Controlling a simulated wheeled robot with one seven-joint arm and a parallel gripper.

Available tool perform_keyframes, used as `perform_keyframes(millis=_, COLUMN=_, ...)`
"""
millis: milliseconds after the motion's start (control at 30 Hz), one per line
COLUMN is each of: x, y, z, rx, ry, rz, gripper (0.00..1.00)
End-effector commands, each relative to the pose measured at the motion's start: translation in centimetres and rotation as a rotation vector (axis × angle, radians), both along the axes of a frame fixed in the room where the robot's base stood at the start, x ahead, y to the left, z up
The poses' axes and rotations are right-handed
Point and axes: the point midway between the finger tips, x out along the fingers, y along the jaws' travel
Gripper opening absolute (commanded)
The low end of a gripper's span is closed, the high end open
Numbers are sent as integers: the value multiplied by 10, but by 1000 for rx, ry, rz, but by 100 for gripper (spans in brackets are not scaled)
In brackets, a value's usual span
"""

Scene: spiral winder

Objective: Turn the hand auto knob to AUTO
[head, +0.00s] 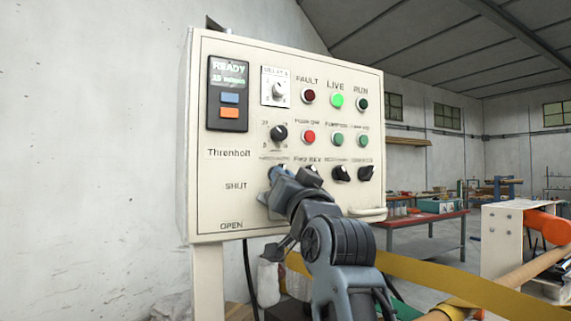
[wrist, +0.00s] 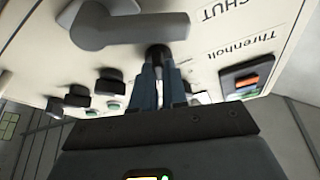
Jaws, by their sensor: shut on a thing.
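The control panel (head: 225,175) stands upright in the head view. My gripper (head: 281,179) is at the leftmost knob of its bottom row, where the hand auto knob appears to be. In the wrist view my gripper (wrist: 162,84) has its fingers closed on a small black knob (wrist: 158,52). The fingers hide most of this knob in the head view. Its label is too blurred to read, and I cannot tell which way it points.
Three black knobs (head: 340,173) sit right of my gripper. A round dial (head: 278,133) and lamps (head: 337,100) are above. A large grey lever (wrist: 128,31) lies close to my fingers in the wrist view. A pale handle (head: 366,212) juts out at the panel's lower right.

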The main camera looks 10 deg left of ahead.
Motion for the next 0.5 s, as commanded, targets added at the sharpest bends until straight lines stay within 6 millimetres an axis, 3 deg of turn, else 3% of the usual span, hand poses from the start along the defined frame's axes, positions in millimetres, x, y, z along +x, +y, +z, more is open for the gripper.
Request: perform_keyframes(millis=500, x=-1, y=2, z=1, rx=227, ry=155, rz=0, gripper=0)
